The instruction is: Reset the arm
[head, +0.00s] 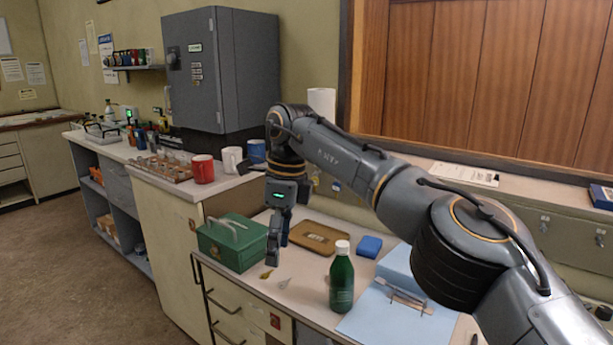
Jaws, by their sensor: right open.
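My right arm comes in from the lower right and reaches across to the middle of the view. Its right gripper (279,245) points down above the low desk, between a green metal box (232,241) and a brown tray (319,237). Its fingers are apart, and I see nothing held between them. The desk surface below the fingertips is partly hidden. My left gripper is not in view.
A green bottle (341,282) with a white cap stands near the desk's front. A blue block (369,246), a light blue sheet (365,325) and small keys (284,283) lie nearby. Mugs, including a red one (203,169), stand on the higher counter. The floor at left is clear.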

